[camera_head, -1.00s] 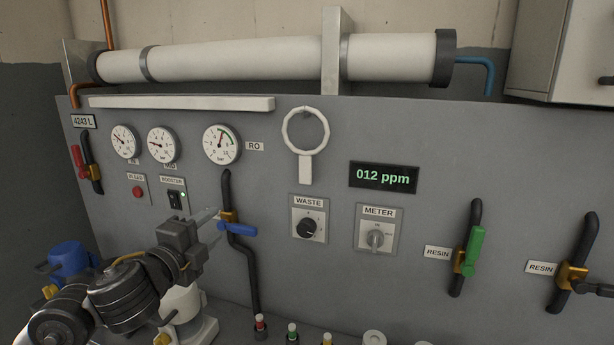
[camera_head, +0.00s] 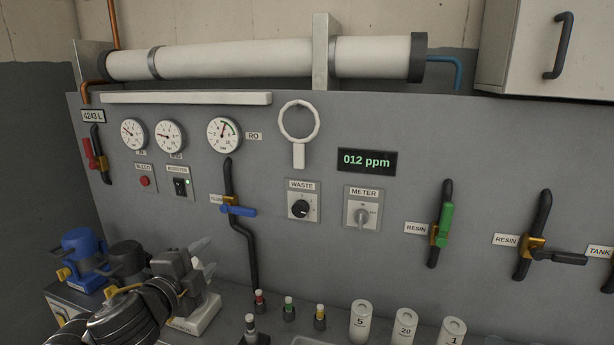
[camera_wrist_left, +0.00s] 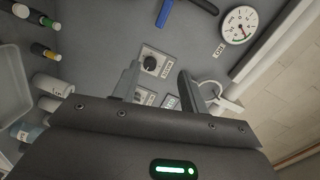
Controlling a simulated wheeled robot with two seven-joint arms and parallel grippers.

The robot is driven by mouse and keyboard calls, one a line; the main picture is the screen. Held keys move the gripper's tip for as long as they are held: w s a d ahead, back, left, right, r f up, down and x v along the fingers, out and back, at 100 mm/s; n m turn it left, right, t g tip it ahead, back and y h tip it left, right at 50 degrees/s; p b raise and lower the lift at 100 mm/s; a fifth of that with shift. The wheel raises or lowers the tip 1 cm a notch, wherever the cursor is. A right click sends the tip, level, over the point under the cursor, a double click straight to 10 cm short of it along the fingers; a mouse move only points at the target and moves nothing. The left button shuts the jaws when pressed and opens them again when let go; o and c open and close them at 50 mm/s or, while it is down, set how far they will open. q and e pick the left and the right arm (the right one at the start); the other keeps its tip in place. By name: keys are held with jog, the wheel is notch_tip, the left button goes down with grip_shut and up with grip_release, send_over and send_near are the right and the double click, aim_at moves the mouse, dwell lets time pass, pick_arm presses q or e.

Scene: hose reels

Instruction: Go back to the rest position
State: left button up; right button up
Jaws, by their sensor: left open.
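My left gripper (camera_head: 204,257) is low at the left in the head view, in front of the panel's lower part. Its two fingers are apart with nothing between them, and they point up and right. In the left wrist view, the open fingers (camera_wrist_left: 158,88) face the grey panel at a slant. The blue valve handle (camera_head: 238,211) on the black pipe is above and right of the gripper, clear of it. The handle lies roughly level. My right gripper is in neither view.
Blue pump (camera_head: 82,255) and pale pump base (camera_head: 196,318) stand close to my left arm. Small bottles (camera_head: 289,308) and white numbered containers (camera_head: 361,322) line the bench. The panel (camera_head: 330,245) carries gauges, knobs and valves. A cabinet (camera_head: 535,50) hangs upper right.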

pick_arm(q)
jog(key=s+a+f+n+g+y, duration=0.1)
jog(key=s+f+n+g, duration=0.35)
jog(key=f, duration=0.65)
jog(key=s+a+f+n+g+y, duration=0.1)
jog(key=s+f+n+y, duration=0.1)
jog(key=s+f+n, duration=0.55)
jog(key=s+a+f+n+g, duration=0.1)
jog(key=s+f+n+g, duration=0.25)
jog(key=s+f, duration=0.65)
jog(key=s+a+f+n+g, duration=0.15)
jog(key=s+f+g, duration=0.25)
jog(key=s+f, duration=0.55)
jog(key=s+f+g+b, duration=0.1)
jog(key=s+f+b, duration=0.2)
jog(key=f, duration=2.2)
jog(key=s+a+f+g+y+b, duration=0.1)
jog(key=s+a+f+b, duration=0.2)
jog(key=s+f, duration=1.3)
notch_tip(320, 180, down, 4)
jog(key=shift+s+a+m, duration=0.25)
jog(key=shift+a+m, duration=0.15)
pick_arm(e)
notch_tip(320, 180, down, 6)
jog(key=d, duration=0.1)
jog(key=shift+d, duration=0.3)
